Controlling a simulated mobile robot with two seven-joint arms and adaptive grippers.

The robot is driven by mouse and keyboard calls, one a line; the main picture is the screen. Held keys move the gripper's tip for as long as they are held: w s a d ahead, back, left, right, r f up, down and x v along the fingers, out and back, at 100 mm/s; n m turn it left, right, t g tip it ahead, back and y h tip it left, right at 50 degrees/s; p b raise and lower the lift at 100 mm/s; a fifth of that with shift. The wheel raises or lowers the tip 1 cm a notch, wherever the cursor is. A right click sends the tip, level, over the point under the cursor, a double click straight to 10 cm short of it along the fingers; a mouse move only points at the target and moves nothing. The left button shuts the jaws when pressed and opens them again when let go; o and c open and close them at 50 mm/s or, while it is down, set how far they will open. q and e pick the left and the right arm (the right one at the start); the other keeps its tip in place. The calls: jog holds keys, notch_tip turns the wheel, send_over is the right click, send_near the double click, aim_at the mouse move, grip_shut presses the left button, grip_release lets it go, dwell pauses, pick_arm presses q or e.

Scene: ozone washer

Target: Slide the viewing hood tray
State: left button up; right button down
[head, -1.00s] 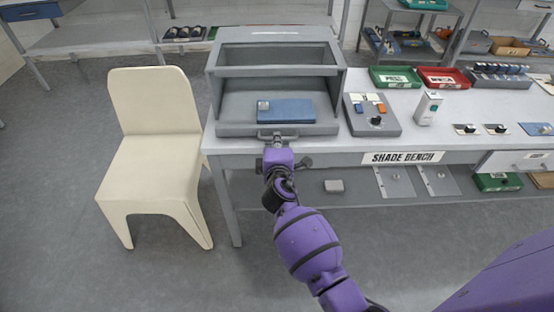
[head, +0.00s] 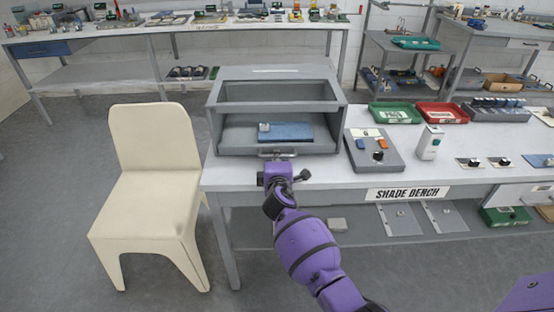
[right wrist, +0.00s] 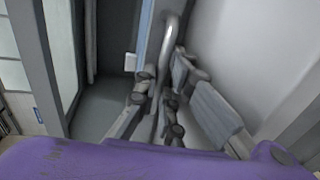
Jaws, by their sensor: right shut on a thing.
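The grey viewing hood (head: 276,72) stands on the left end of the bench. Its tray (head: 232,135) sits inside the lower opening, its front about level with the hood's front. A blue slab (head: 290,132) with a small pale piece (head: 264,127) lies in it. The metal tray handle (head: 284,154) is at the front; it also shows in the right wrist view (right wrist: 169,34). My right gripper (head: 275,162) is shut on the handle, partly covering it; its fingers show in the right wrist view (right wrist: 165,85). My left gripper is out of view.
Right of the hood are a control box (head: 372,155), a green-button box (head: 430,143), and green (head: 396,113) and red (head: 442,113) trays. A cream chair (head: 150,190) stands left of the bench (head: 330,178). Floor in front is clear.

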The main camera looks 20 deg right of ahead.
jog(key=c, duration=1.9)
grip_release()
jog(key=shift+w+d+r, duration=0.15)
jog(key=shift+w+r, duration=0.2)
jog(key=shift+r, duration=0.05)
jog(key=shift+c, duration=0.2)
jog(key=shift+o, duration=0.2)
jog(key=shift+f, duration=0.25)
jog(key=shift+s, duration=0.15)
jog(key=shift+s, duration=0.25)
jog(key=v, duration=1.1)
jog(key=shift+a, duration=0.2)
jog(key=shift+r, duration=0.1)
